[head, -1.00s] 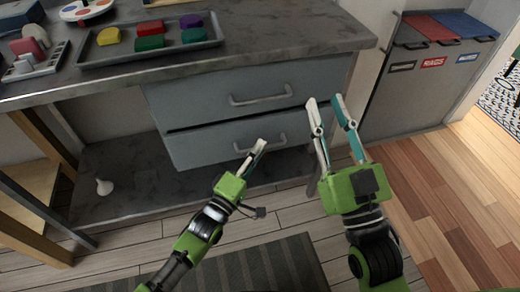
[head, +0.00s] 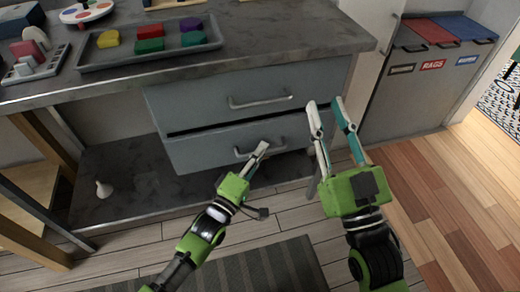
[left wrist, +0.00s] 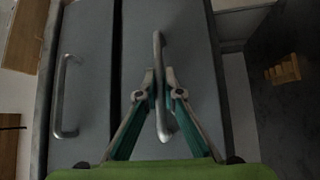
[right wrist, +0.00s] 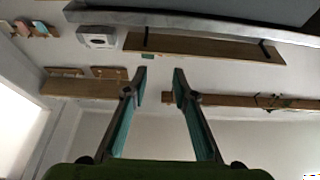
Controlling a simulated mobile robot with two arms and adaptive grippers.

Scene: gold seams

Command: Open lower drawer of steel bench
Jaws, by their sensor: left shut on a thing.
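The steel bench has a grey upper drawer (head: 205,103) and a grey lower drawer (head: 205,152). A dark gap shows between their fronts, and the lower front seems to stand slightly out. My left gripper (head: 262,147) is at the lower drawer's bar handle (head: 240,152). In the left wrist view, its fingers (left wrist: 160,82) are closed around the handle (left wrist: 158,45), one on each side. My right gripper (head: 325,103) is open and empty, in front of the bench's right end. The right wrist view shows its fingertips (right wrist: 160,75) apart with nothing between them.
A tray (head: 150,58) with several coloured blocks lies on the bench top. Labelled bins (head: 425,85) stand at right. Open floor and a striped mat (head: 265,270) lie in front.

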